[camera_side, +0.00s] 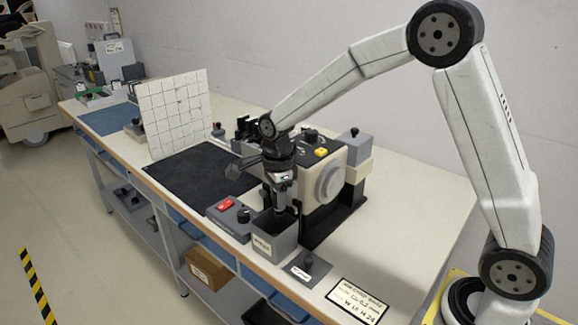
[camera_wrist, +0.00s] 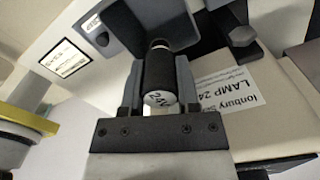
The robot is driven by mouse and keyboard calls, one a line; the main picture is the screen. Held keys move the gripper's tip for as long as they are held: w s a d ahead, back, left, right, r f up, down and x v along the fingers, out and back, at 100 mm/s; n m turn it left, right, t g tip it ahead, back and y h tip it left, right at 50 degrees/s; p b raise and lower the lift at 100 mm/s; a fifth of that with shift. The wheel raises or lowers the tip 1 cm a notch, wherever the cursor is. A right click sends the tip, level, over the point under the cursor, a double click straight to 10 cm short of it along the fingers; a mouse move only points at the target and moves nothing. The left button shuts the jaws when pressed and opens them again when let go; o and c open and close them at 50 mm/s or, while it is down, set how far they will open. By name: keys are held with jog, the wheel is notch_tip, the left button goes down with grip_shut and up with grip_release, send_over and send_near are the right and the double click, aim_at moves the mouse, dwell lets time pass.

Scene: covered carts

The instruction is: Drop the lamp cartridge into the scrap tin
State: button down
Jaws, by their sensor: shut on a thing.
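My gripper (camera_side: 283,203) points down over the scrap tin (camera_side: 263,247), a small grey open box with a white label at the bench's front edge. In the wrist view my gripper (camera_wrist: 158,103) is shut on the lamp cartridge (camera_wrist: 158,75), a black cylinder with a pale end marked 24V. The cartridge sits between the two fingers. In the side view it is too small to tell from the fingers. I cannot tell how far the fingertips are above or inside the tin's rim.
A black mat (camera_side: 195,172) lies clear. A white gridded panel (camera_side: 175,112) stands behind.

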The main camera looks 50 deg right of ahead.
aim_at(279, 214)
jog(key=shift+f, duration=1.95)
jog(key=shift+c, duration=1.3)
grip_release()
jog(key=shift+r, duration=3.9)
jog(key=shift+s, duration=0.1)
jog(key=s+f+n+t, duration=0.1)
jog(key=s+f+n, duration=0.2)
jog(key=s+n, duration=0.5)
jog(key=s+f+n+t, duration=0.1)
jog(key=s+f+n, duration=0.2)
jog(key=s+n, duration=0.5)
jog(key=n, duration=0.6)
jog(key=shift+s+d+t, duration=0.3)
jog(key=shift+d, duration=0.05)
